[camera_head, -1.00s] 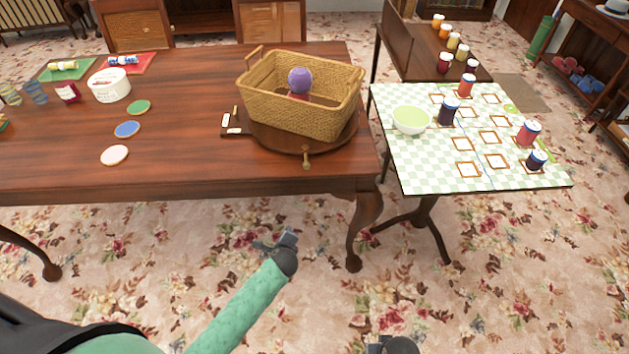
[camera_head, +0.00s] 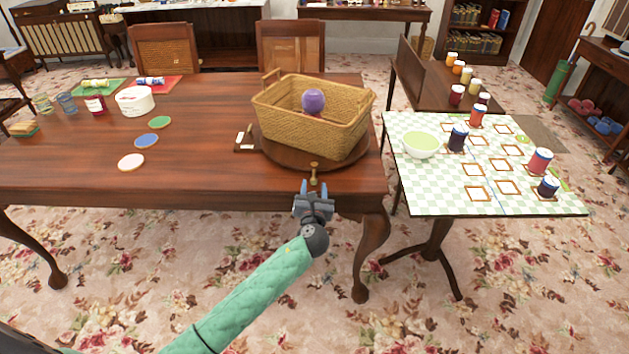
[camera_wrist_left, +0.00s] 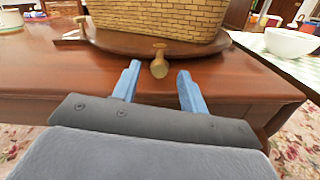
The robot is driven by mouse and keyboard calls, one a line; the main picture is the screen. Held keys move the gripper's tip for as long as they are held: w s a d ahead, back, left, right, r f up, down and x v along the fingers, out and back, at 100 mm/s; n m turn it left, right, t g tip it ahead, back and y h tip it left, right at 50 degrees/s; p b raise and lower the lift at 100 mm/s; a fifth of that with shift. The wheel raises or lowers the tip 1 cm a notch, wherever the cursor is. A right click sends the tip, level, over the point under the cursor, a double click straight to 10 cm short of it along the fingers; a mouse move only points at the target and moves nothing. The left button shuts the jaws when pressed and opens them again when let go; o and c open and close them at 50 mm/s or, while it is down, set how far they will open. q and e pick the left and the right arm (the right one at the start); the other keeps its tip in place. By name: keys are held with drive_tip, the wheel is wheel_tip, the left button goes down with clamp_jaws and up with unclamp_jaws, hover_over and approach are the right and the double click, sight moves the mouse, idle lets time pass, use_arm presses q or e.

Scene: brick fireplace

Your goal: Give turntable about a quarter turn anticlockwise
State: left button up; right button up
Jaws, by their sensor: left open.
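The turntable (camera_head: 283,153) is a round dark wooden disc near the front right edge of the brown table. A wicker basket (camera_head: 308,130) stands on it with a purple ball (camera_head: 313,101) inside. A small brass-coloured peg handle (camera_head: 314,171) sticks out at the turntable's front rim. My left gripper (camera_head: 314,190) is open just in front of this handle. In the left wrist view the handle (camera_wrist_left: 159,65) stands between and beyond the blue fingertips (camera_wrist_left: 158,77), apparently untouched. The basket hides much of the turntable. My right gripper is out of view.
Coloured coasters (camera_head: 147,140) lie further left on the table (camera_head: 200,165). A checked side table (camera_head: 440,185) with a bowl (camera_head: 420,144) and several jars stands close on the right.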

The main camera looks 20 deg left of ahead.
sight(314, 183)
use_arm(q)
drive_tip(key=shift+x, duration=2.05)
clamp_jaws()
